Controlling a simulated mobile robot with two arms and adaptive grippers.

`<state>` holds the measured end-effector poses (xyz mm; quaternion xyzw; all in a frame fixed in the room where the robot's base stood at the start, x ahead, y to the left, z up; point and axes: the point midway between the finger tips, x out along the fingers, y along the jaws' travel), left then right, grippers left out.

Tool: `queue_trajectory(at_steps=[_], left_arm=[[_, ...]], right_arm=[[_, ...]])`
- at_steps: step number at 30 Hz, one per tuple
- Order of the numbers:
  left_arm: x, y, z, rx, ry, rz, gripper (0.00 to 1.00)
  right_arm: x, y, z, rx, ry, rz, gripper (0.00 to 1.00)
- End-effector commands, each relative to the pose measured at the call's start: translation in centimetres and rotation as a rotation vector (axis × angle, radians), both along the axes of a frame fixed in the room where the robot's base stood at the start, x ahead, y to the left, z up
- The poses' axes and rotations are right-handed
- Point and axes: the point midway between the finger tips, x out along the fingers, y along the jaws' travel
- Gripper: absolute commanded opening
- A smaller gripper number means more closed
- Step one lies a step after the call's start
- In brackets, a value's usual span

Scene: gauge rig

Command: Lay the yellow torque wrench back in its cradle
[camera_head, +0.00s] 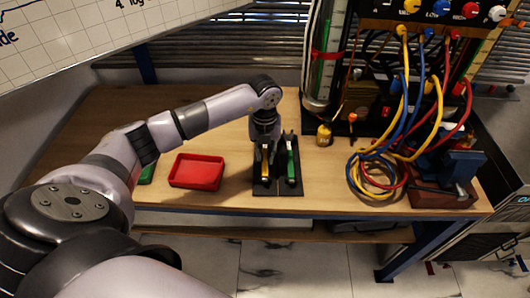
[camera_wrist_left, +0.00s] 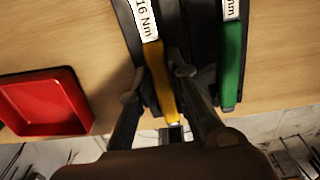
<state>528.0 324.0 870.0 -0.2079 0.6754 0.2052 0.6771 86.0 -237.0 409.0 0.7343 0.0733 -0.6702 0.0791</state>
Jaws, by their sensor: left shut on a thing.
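The yellow torque wrench (camera_head: 265,168) is at the black cradle (camera_head: 277,189) on the wooden table, over its left slot. In the left wrist view the yellow handle (camera_wrist_left: 160,80) lies between the fingers of my left gripper (camera_wrist_left: 158,82), with a white label reading "16 Nm" at its upper end. My left gripper (camera_head: 265,156) is shut on the wrench from above. I cannot tell whether the wrench rests fully in the slot. A green-handled wrench (camera_head: 291,165) lies in the right slot, and it also shows in the left wrist view (camera_wrist_left: 231,65). My right gripper is not in view.
A red tray (camera_head: 197,171) stands left of the cradle, and a green item (camera_head: 147,174) is partly hidden behind my arm. Right of the cradle are a small yellow weight (camera_head: 324,134), coiled hoses (camera_head: 372,180) and a blue vise (camera_head: 464,165). The table's front edge is close to the cradle.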

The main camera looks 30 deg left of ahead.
Motion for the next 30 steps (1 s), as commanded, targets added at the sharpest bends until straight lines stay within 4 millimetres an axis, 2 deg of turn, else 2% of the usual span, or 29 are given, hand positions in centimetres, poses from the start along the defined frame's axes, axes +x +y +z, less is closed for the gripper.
queue_trajectory(at_steps=[21, 22, 30], left_arm=[[0.03, 0.03, -0.86, 0.001, -0.001, 0.001, 0.0], [0.03, 0.03, -0.86, 0.001, -0.001, 0.001, 0.18], [0.02, 0.03, -0.88, 0.001, -0.001, 0.0, 0.36]], right_arm=[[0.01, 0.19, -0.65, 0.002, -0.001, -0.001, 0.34], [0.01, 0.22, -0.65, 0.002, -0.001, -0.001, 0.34], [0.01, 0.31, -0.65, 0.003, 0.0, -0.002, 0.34]])
